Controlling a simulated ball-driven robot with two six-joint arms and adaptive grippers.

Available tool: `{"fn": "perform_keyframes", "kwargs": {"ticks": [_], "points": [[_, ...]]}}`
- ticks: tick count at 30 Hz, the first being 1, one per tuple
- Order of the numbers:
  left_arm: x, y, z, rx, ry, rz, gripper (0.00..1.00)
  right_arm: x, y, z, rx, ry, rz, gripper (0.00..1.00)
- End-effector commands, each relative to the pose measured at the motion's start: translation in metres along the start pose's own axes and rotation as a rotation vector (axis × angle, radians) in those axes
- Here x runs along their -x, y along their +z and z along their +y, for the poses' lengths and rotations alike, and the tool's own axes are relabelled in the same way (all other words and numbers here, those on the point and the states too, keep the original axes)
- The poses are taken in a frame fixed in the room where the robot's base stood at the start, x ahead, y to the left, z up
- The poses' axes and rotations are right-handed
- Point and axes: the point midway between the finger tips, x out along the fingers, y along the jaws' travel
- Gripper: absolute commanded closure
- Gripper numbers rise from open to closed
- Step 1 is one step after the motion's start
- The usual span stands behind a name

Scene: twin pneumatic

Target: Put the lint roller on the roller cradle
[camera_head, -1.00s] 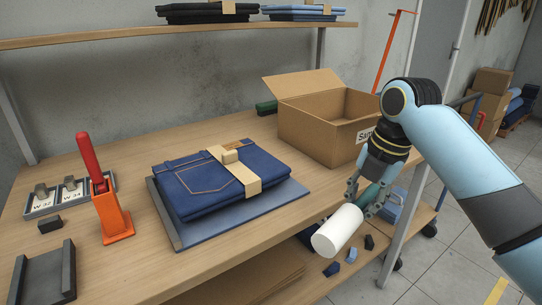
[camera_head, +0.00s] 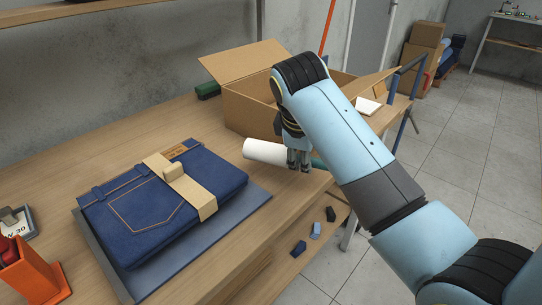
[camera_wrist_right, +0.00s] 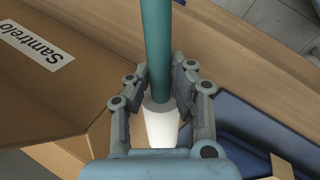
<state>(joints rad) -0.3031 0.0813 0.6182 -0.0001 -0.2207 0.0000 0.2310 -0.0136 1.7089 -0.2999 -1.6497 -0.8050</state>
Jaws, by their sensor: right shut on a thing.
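The lint roller has a white roll (camera_head: 266,152) and a teal handle (camera_head: 318,163). My right gripper (camera_head: 298,160) is shut on the handle close to the white roll. The roller lies nearly level, with the roll pointing left, in front of the cardboard box. In the right wrist view the handle (camera_wrist_right: 157,45) runs between the fingers (camera_wrist_right: 160,80) and the white roll (camera_wrist_right: 162,127) shows below them. I cannot make out the roller cradle in the current views. My left gripper is not in view.
Folded jeans (camera_head: 165,200) with a tan band lie on a blue-grey board (camera_head: 240,215). An open cardboard box (camera_head: 240,108) stands behind the roller. An orange holder (camera_head: 32,278) is at the lower left. Bare wood shows between board and box.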

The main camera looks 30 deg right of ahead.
Motion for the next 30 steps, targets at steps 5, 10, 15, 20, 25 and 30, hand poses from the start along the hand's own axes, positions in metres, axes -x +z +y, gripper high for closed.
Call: {"fn": "perform_keyframes", "kwargs": {"ticks": [5, 10, 15, 20, 25, 30], "points": [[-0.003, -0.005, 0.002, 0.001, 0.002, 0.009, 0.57, -0.006, -0.045, 0.017, 0.002, 0.0, 0.002, 1.0], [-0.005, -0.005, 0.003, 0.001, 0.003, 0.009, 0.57, -0.01, -0.065, 0.025, 0.001, 0.0, 0.0, 1.0], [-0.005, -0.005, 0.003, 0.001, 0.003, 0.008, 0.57, -0.021, -0.067, 0.021, 0.003, -0.002, -0.002, 1.0], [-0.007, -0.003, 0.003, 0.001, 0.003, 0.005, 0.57, -0.042, -0.066, 0.013, 0.002, -0.001, -0.001, 1.0], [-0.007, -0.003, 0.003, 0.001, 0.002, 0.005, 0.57, -0.043, -0.066, 0.012, 0.001, 0.0, 0.0, 1.0], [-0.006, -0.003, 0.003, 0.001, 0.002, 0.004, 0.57, -0.045, -0.066, 0.011, 0.002, -0.001, 0.0, 1.0]]}}
